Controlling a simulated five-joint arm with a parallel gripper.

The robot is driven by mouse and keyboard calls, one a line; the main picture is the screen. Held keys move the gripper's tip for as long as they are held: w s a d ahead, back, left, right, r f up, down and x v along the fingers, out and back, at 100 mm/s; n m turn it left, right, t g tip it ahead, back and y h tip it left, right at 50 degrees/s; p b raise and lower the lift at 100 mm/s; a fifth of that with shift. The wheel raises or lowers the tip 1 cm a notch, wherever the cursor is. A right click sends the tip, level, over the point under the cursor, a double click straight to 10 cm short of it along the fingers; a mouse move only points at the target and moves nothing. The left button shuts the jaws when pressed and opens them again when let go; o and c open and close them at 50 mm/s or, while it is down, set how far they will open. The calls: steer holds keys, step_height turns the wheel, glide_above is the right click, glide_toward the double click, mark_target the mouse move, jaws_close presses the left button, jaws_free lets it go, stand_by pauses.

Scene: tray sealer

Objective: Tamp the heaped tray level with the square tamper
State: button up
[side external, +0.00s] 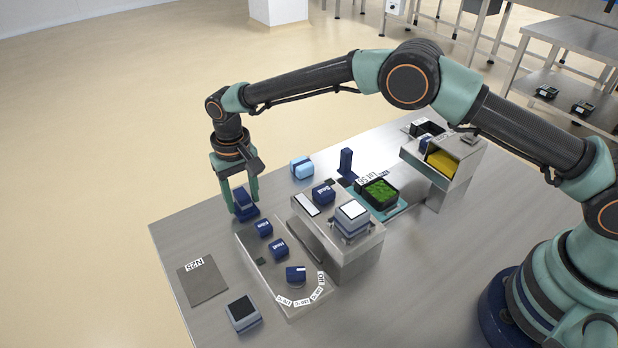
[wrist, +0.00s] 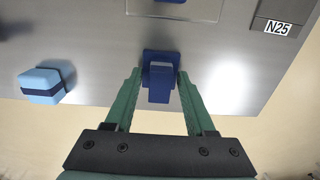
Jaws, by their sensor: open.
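A dark blue block with a squarish base and a raised grip, which looks like the square tamper (side external: 244,206), stands near the table's far left edge. It also shows in the wrist view (wrist: 160,85). My gripper (side external: 241,208) is above it, pointing down, with its green fingers open on either side of it. In the wrist view my gripper (wrist: 160,76) has the blue grip between its fingers, and I see no firm hold. The black tray heaped with green pieces (side external: 380,193) sits on a teal plate (side external: 401,211) to the right, beyond the steel stand.
A steel stand (side external: 355,259) holding a grey-white block is between my gripper and the tray. A tall blue post (side external: 346,161) and a light blue block (side external: 302,167) stand behind. An N25 plate (side external: 203,284) lies front left.

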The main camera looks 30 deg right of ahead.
mark_target(241, 193)
jaws_close()
steer(key=c, duration=0.8)
jaws_free()
jaws_close()
steer(key=shift+r, duration=4.55)
